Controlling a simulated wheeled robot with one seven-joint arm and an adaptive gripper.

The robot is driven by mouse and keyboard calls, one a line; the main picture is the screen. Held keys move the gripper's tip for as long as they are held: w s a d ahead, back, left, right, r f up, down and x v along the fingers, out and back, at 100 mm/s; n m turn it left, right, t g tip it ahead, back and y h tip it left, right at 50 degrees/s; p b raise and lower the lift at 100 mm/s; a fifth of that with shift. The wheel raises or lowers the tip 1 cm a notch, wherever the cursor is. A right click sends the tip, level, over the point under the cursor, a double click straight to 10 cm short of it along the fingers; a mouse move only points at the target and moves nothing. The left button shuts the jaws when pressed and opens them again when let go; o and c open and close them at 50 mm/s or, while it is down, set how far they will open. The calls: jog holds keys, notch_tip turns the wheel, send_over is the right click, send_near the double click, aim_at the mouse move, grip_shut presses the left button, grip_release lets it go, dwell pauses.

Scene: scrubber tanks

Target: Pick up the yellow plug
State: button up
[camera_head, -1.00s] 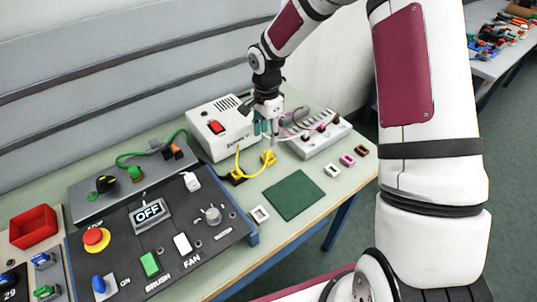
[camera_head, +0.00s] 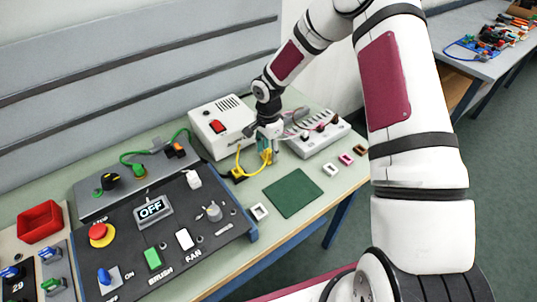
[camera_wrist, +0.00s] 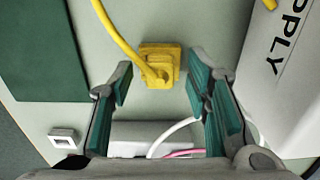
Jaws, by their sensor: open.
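The yellow plug (camera_wrist: 160,65) with its yellow cable lies on the bench top in the wrist view. My gripper (camera_wrist: 162,75) is open, its two teal-padded fingers on either side of the plug with a gap to each. In the head view my gripper (camera_head: 267,157) points down over the plug, beside the white supply box, and mostly hides the plug. The cable (camera_head: 239,160) loops left from it. The height of the fingertips over the bench is hard to tell.
The white supply box (camera_head: 222,127) stands close behind my gripper on the left. A grey-white socket strip (camera_head: 318,136) with cables stands to the right. A dark green pad (camera_head: 293,194) lies in front. The black control panel (camera_head: 160,235) is at the left front.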

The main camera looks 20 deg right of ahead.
aim_at(268, 151)
grip_shut()
jog(key=shift+r, duration=0.15)
jog(key=shift+w+r, duration=0.1)
jog(key=shift+r, duration=0.45)
notch_tip(268, 151, up, 2)
jog(key=shift+b, duration=0.45)
jog(key=s, duration=0.5)
jog(key=s+d+r, duration=0.1)
jog(key=s, duration=0.4)
jog(key=s+d, duration=0.1)
jog(key=s, duration=0.4)
jog(key=shift+s+r, duration=0.1)
jog(key=shift+r, duration=0.2)
jog(key=shift+s+d+r+p, duration=0.15)
jog(key=shift+r+p, duration=0.1)
jog(key=shift+r, duration=0.25)
jog(key=shift+s+a+r+p, duration=0.15)
jog(key=shift+r+p, duration=0.15)
jog(key=shift+r, duration=0.2)
jog(key=shift+s+d+r+p, duration=0.15)
jog(key=shift+r+p, duration=0.1)
jog(key=shift+r, duration=0.25)
